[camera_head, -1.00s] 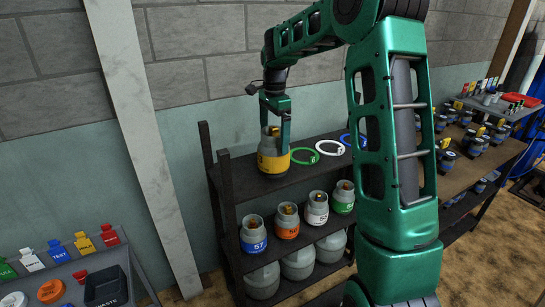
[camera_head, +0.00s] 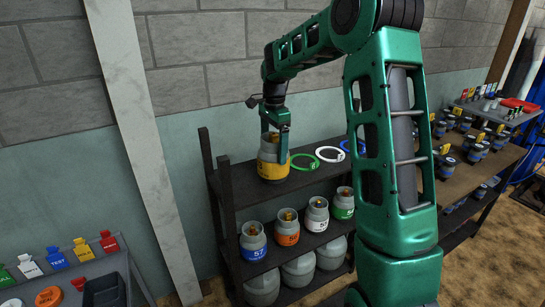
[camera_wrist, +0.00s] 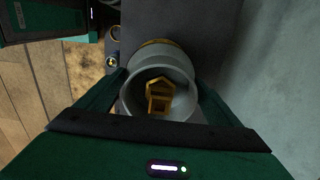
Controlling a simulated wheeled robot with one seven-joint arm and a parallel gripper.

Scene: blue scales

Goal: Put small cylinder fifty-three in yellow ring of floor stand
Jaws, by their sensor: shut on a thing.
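A small grey cylinder with a yellow band (camera_head: 270,168) stands upright at the left end of the floor stand's top shelf (camera_head: 236,190). Its number is not readable. My gripper (camera_head: 274,148) points down and is shut on its upper part. In the wrist view, the cylinder's grey collar and brass valve (camera_wrist: 158,92) sit between the fingers. The yellow ring is not clearly seen; the cylinder covers that end of the row of rings. Whether its base touches the shelf I cannot tell. A green ring (camera_head: 303,170), a white ring (camera_head: 330,161) and a partly hidden blue ring (camera_head: 346,152) lie to the right.
Blue-, orange-, white- and green-banded cylinders, the blue one (camera_head: 254,250) leftmost, stand on the middle shelf. Larger grey cylinders (camera_head: 262,289) stand below. A side table (camera_head: 60,268) with coloured tags is at left. A long bench (camera_head: 467,178) is at right. A wall is behind.

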